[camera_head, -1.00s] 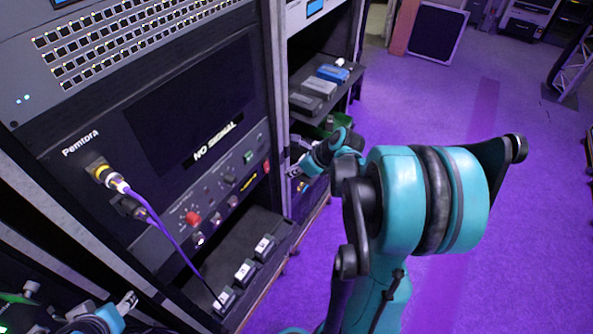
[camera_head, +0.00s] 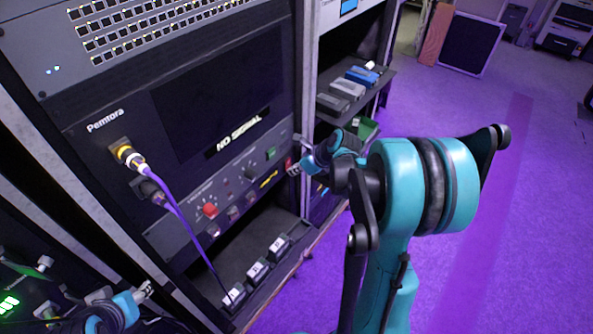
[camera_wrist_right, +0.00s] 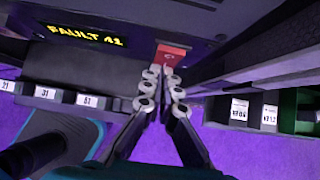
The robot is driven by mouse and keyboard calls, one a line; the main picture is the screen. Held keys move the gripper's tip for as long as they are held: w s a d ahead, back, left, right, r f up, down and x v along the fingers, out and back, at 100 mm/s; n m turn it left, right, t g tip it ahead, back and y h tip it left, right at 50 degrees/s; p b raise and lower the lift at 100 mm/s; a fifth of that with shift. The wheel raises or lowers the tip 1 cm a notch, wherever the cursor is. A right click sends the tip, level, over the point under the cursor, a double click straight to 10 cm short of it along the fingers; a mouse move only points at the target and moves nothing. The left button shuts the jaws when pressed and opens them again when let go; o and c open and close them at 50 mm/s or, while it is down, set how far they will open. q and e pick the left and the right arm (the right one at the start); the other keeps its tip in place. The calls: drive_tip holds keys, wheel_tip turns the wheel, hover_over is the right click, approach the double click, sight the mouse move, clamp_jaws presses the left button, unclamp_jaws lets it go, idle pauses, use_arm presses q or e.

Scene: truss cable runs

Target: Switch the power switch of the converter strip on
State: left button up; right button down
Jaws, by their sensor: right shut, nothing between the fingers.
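The converter strip (camera_head: 222,202) is a dark panel below the black screen, with knobs, a red button and a small yellow display. At its right end is a red power switch (camera_head: 288,161). In the right wrist view the red switch (camera_wrist_right: 172,55) sits right of the display (camera_wrist_right: 87,36), which reads "FAULT 41". My right gripper (camera_head: 294,169) is shut and empty, its fingertips (camera_wrist_right: 163,72) just in front of the switch's lower edge; I cannot tell if they touch. The switch position is unclear. My left gripper (camera_head: 146,290) is at the lower left, its jaws too small to judge.
A purple cable (camera_head: 184,220) hangs from a connector on the rack (camera_head: 125,152) down to a tray with several labelled blocks (camera_head: 257,272). A shelf with grey and blue boxes (camera_head: 362,76) stands right of the rack.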

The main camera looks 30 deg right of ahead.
drive_tip(key=shift+w, duration=0.1)
use_arm(q)
drive_tip(key=shift+r+p, duration=0.5)
drive_tip(key=shift+p, duration=0.2)
use_arm(e)
drive_tip(key=shift+r, duration=0.75)
